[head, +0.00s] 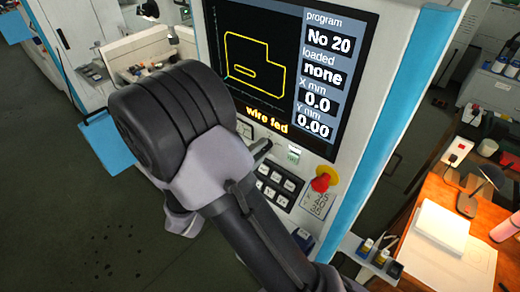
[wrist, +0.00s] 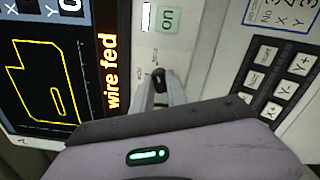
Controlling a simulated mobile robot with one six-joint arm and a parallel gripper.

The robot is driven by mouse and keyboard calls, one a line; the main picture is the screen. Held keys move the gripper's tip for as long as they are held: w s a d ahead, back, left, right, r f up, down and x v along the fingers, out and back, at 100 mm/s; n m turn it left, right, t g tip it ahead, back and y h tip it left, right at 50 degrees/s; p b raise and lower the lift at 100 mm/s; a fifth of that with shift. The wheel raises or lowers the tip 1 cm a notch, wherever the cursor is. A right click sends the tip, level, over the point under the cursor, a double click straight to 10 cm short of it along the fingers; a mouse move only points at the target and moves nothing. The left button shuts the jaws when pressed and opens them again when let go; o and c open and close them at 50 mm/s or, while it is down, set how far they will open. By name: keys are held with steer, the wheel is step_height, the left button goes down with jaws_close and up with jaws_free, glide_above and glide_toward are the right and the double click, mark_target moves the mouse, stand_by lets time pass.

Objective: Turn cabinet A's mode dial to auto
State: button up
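The cabinet's black mode dial (wrist: 158,76) is on the pale control panel in the wrist view, below the green "on" field. Small lettering around it is too blurred to read, so its setting is unclear. My gripper (wrist: 161,88) is right at the dial, its two grey fingers on either side of it. Whether they touch or squeeze it I cannot tell. In the head view, my gripper (head: 260,148) reaches the panel under the screen, and my arm hides the dial. The cabinet's screen (head: 285,70) reads "wire fed", program "No 20", loaded "none".
Beside the dial is a keypad (head: 277,187). A red emergency knob (head: 323,180) on a yellow base stands out to its right. A small shelf (head: 352,246) with bottles sticks out below. A wooden desk (head: 470,262) is at right; open floor (head: 60,200) is at left.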

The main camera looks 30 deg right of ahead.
jaws_close()
steer(key=shift+n, duration=0.3)
steer(key=shift+n+p, duration=3.55)
steer(key=shift+n, duration=3.05)
steer(key=o, duration=0.6)
jaws_free()
